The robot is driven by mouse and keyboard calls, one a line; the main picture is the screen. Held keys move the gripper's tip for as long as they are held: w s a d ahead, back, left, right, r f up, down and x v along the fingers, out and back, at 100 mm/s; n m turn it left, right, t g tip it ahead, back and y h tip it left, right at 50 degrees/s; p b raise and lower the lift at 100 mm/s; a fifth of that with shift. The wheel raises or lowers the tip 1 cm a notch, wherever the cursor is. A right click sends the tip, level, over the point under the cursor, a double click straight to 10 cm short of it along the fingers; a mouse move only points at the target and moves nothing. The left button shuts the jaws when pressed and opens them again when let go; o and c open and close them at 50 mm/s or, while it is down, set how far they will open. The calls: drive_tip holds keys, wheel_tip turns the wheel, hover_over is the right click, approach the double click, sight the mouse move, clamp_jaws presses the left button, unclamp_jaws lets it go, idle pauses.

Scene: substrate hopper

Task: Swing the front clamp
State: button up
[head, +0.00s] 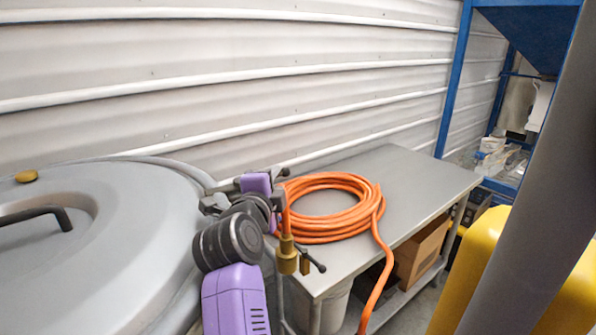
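The grey hopper lid (125,235) fills the left side of the head view, with a dark bar handle (45,215) and a brass knob (27,176) on top. My purple and dark grey arm rises from the bottom centre beside the lid's right edge. My gripper (222,194) appears to be at the arm's far end, by the lid's rim. Its fingers are small and overlap dark parts there, so their opening is unclear. Dark hardware at that rim may be a clamp, but I cannot separate it from my gripper. I cannot identify the front clamp; the lid's near edge is partly out of frame.
A grey metal table (405,175) stands right of the lid, bearing a coiled orange hose (335,228). A brass valve (287,256) is close to my arm. A cardboard box (422,250) sits on the lower shelf. A yellow object (470,270) and blue rack (455,80) stand right.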

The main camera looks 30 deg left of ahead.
drive_tip(key=a+x, duration=0.1)
drive_tip(key=x, duration=0.6)
drive_tip(key=shift+a+p, duration=0.25)
drive_tip(key=shift+p, duration=0.1)
drive_tip(key=shift+f, duration=0.1)
clamp_jaws()
idle(1.4)
